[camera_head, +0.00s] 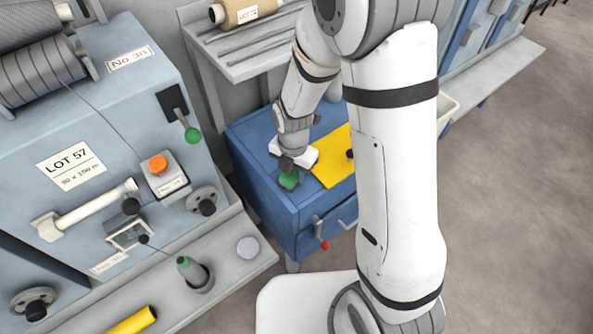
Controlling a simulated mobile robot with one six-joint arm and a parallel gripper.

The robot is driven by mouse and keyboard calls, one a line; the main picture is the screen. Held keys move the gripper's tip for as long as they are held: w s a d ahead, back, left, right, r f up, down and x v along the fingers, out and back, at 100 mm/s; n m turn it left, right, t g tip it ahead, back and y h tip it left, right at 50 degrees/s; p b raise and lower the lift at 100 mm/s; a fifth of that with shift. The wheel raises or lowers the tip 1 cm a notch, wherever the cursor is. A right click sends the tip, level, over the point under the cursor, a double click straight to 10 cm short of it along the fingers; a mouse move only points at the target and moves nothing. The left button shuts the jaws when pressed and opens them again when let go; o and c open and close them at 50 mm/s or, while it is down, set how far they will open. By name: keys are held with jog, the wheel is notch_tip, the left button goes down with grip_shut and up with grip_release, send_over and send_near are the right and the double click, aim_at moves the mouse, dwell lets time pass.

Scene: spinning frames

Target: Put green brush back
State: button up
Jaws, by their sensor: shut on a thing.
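My gripper (289,168) points down over the top of a blue cabinet (252,131). It is shut on a small green thing, which I take to be the green brush (289,180). The brush sits just below the fingers at the cabinet's front left part. My gripper hides part of it, and I cannot tell whether it touches the cabinet top. A yellow mat (335,168) lies right beside it, with a small dark thing at its right edge, partly behind my arm.
A blue-grey machine (120,110) with a lever, knobs and an orange button fills the left. A grey ledge (225,268) runs along its front, with a green-tipped cone and a yellow tube. A shelf with a yarn spool (245,10) stands behind. The floor at right is clear.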

jog(key=o, duration=1)
jog(key=shift+c, duration=0.2)
notch_tip(320, 180, up, 12)
jog(key=p, duration=0.3)
jog(key=s+d+r+m+t, duration=0.1)
jog(key=s+d+r+m, duration=0.4)
jog(key=m, duration=0.9)
jog(key=s+d+r+m, duration=0.5)
jog(key=s+d+m, duration=0.2)
jog(key=m, duration=0.8)
jog(key=shift+s+d+r+t, duration=0.15)
jog(key=shift+d+r+t, duration=0.25)
jog(key=shift+d, duration=0.15)
